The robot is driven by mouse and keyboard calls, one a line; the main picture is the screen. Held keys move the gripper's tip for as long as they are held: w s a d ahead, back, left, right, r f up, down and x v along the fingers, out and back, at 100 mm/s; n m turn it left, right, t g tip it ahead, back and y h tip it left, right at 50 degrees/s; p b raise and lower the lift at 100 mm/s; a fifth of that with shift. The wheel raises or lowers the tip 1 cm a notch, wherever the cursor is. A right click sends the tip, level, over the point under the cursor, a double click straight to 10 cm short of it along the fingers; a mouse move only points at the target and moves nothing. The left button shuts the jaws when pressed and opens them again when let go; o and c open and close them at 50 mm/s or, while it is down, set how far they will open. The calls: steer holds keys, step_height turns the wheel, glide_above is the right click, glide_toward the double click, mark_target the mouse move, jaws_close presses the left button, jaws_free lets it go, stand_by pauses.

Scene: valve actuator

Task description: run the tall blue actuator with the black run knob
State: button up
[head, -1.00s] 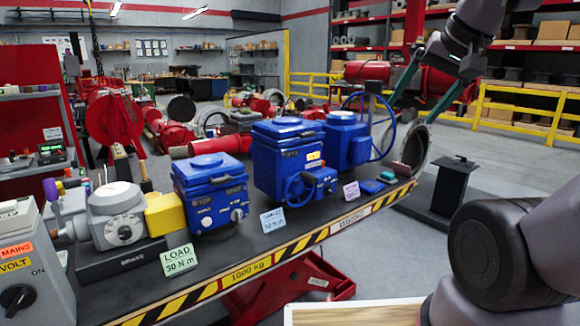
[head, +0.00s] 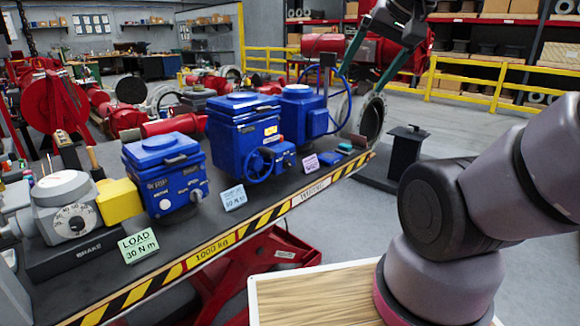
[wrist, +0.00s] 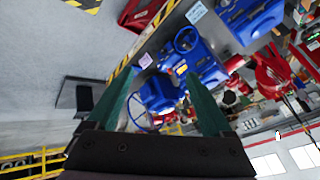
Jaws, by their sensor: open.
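Three blue actuators stand in a row on the dark bench. The middle one (head: 240,128) has the tallest body, with a blue handwheel (head: 258,165) on its front; it also shows upside down in the wrist view (wrist: 208,68). A smaller one (head: 165,175) at left has knobs on its front face. The right one (head: 301,112) has a large thin handwheel. I cannot make out a black run knob on the middle actuator. My gripper (head: 356,87) is open and empty, high beyond the bench's right end. In the wrist view its green fingers (wrist: 158,72) are apart, pointing toward the actuators.
A green LOAD 30 N m card (head: 138,245), a pale blue card (head: 233,198) and a lilac card (head: 311,164) stand along the bench's striped front edge (head: 215,248). A grey brake unit (head: 66,208) and yellow block (head: 120,201) sit left. A black stand (head: 405,152) is right.

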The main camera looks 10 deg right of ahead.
steer(key=w+a+f+m+g+y, duration=0.3)
steer(key=w+a+f+m+y, duration=0.3)
steer(key=w+f, duration=0.25)
steer(key=w+a+f+m+g+y, duration=0.2)
steer(key=w+a+f+m+y, duration=0.3)
steer(key=w+f+m, duration=0.4)
steer(key=w+d+f+m+t+y, duration=0.2)
steer(key=w+d+f+m+t, duration=0.35)
steer(key=w+f+m, duration=0.4)
steer(key=m+t+h, duration=0.5)
steer(key=m+t, duration=0.2)
steer(key=m, duration=0.2)
glide_toward(291, 166)
steer(key=x, duration=0.8)
steer(key=shift+w, duration=0.15)
jaws_close()
